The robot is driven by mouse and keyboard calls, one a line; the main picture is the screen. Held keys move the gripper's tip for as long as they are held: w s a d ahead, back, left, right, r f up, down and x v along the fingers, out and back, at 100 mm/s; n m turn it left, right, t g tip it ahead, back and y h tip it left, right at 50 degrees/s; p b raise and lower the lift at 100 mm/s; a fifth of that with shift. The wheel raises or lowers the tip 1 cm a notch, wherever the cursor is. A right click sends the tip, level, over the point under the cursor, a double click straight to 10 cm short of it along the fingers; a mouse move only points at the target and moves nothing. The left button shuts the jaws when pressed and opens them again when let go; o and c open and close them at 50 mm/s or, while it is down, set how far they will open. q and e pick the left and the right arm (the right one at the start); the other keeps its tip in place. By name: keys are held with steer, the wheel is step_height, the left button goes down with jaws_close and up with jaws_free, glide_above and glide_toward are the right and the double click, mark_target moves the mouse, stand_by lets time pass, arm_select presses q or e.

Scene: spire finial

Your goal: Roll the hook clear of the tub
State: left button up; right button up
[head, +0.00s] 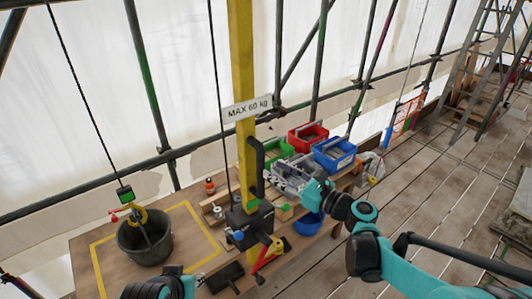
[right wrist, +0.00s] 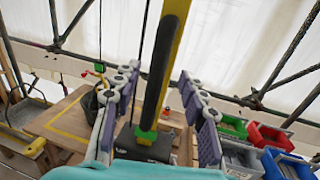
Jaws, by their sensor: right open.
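The yellow hook (head: 139,217) hangs from a chain below a green and black block (head: 125,195). It is low over the black tub (head: 134,255), at its mouth; whether it touches a bail there I cannot tell. The tub stands inside a yellow outline on the bench. A yellow post (head: 241,60) carries a black handle (head: 257,165). My right gripper (right wrist: 163,85) is open, its fingers on either side of the handle in the right wrist view; contact is not clear. In the head view it reaches in from the right (head: 280,174). Only a piece of my left arm shows at the bottom edge.
A sign (head: 247,108) reads MAX 60 kg. Red (head: 307,138), green (head: 277,151) and blue (head: 334,155) bins stand right of the post. A blue bowl (head: 308,224) and small parts crowd the bench. Scaffold poles run behind. The plank floor at right is mostly clear.

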mark_target(261, 162)
steer(key=x, duration=0.6)
steer(key=shift+w+a+p, duration=0.2)
steer(key=shift+a+p, duration=0.15)
steer(key=shift+p, duration=0.05)
jaws_close()
